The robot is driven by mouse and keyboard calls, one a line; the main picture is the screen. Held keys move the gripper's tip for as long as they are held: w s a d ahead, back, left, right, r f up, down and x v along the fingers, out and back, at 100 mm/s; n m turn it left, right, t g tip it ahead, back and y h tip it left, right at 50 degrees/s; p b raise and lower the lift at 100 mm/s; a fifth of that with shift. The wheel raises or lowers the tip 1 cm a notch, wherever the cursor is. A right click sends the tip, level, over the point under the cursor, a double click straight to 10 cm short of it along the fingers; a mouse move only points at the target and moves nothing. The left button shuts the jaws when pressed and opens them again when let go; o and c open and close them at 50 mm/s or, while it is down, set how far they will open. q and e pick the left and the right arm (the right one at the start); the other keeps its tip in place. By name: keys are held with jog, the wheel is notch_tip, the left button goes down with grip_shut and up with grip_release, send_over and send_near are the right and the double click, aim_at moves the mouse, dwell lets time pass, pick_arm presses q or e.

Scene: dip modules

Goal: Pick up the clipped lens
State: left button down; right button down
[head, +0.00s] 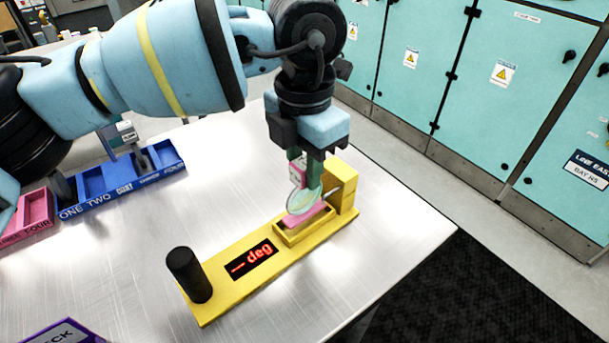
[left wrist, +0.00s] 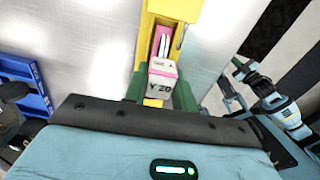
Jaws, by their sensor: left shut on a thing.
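My left gripper (head: 306,170) points down over the yellow instrument, its green fingers shut on the clipped lens. The round clear lens (head: 304,202) hangs below the fingers, at the instrument's shallow yellow tray (head: 291,238), which has a pink floor. I cannot tell whether the lens touches the tray. The clip's pink and white block (left wrist: 162,84) reads "V 20" in the left wrist view, between the fingers. What looks like my right gripper (left wrist: 234,86) is small at the right of that view; its jaw state is unclear.
The yellow instrument (head: 218,285) has a black knob (head: 188,274) and a red "— deg" readout (head: 251,260). A blue compartment tray (head: 120,190), a pink tray (head: 36,210) and a purple tray (head: 62,332) stand on the metal table. Table right of the instrument is clear.

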pick_arm(q)
jog(key=s+d+r+b, duration=0.1)
jog(key=s+d+r, duration=0.1)
jog(key=s+d, duration=0.7)
jog(key=s, duration=0.4)
jog(key=shift+d+r, duration=0.2)
